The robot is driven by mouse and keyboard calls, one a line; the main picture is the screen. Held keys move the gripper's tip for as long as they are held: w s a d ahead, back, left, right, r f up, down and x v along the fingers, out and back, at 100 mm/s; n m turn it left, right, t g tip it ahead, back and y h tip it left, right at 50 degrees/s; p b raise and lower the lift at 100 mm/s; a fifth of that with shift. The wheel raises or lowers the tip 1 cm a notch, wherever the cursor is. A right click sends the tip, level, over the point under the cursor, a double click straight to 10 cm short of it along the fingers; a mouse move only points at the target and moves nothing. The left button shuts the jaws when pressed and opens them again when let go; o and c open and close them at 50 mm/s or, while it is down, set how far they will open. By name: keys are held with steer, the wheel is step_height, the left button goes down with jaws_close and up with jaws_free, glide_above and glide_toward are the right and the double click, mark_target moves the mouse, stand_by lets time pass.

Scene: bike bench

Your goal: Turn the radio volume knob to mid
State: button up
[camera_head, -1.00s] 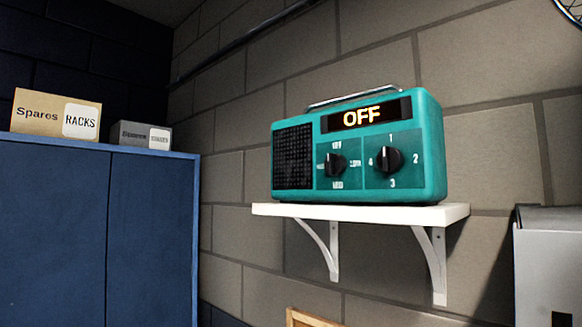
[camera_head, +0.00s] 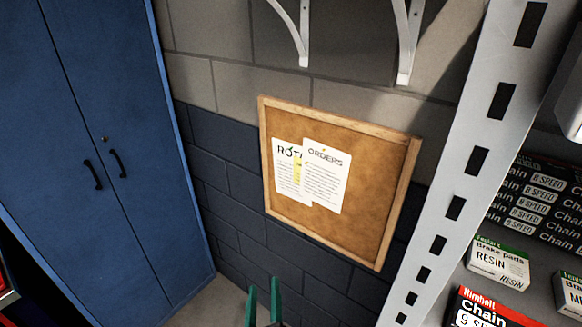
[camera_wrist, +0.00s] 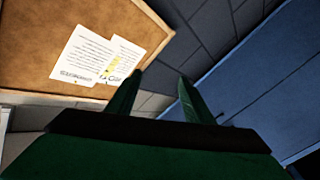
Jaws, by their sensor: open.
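The radio and its volume knob are out of view in both current views. Only the white brackets (camera_head: 408,40) of the radio's shelf show at the top of the head view. My gripper (camera_head: 262,290) shows at the bottom of the head view as two green fingers, apart and with nothing between them.
A cork board (camera_head: 370,185) with pinned papers hangs below the shelf. A blue cabinet (camera_head: 130,220) stands at left; it also shows in the wrist view (camera_wrist: 270,80). A metal rack (camera_head: 462,180) with boxed parts (camera_head: 498,262) stands close at right.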

steer(key=w+a+r+t+h, duration=0.1)
steer(key=w+a+r, duration=0.1)
steer(key=w+r, duration=0.5)
steer(key=w+a+r+m+t+h, duration=0.1)
steer(key=w+a+r+h, duration=0.15)
steer(key=r, duration=0.85)
steer(key=w+a+r+t, duration=0.1)
steer(key=w+a+r, duration=0.2)
steer(key=w+r, duration=0.35)
steer(key=s+r+m+g+h, duration=0.1)
steer(key=s+r+m+h, duration=0.15)
steer(key=r, duration=1.05)
steer(key=s+r+m+h, duration=0.1)
steer(key=r+m+h, duration=0.2)
steer(key=r, duration=0.9)
steer(key=s+d+r+m+g+h, duration=0.1)
steer(key=s+d+r+m+g, duration=0.15)
steer(key=s+r, duration=0.45)
steer(key=s+d+r+m+g, duration=0.1)
steer(key=s+d+r+m, duration=0.25)
steer(key=r, duration=0.65)
steer(key=s+d+r+m+g+h, duration=0.1)
steer(key=s+d+r+m+g, duration=0.15)
steer(key=s+r, duration=0.5)
steer(key=r+x, duration=0.1)
steer(key=x, duration=1)
steer(key=shift+w+a+r+n, duration=0.2)
steer(key=shift+w+r+n, duration=0.1)
steer(key=shift+w+n, duration=0.1)
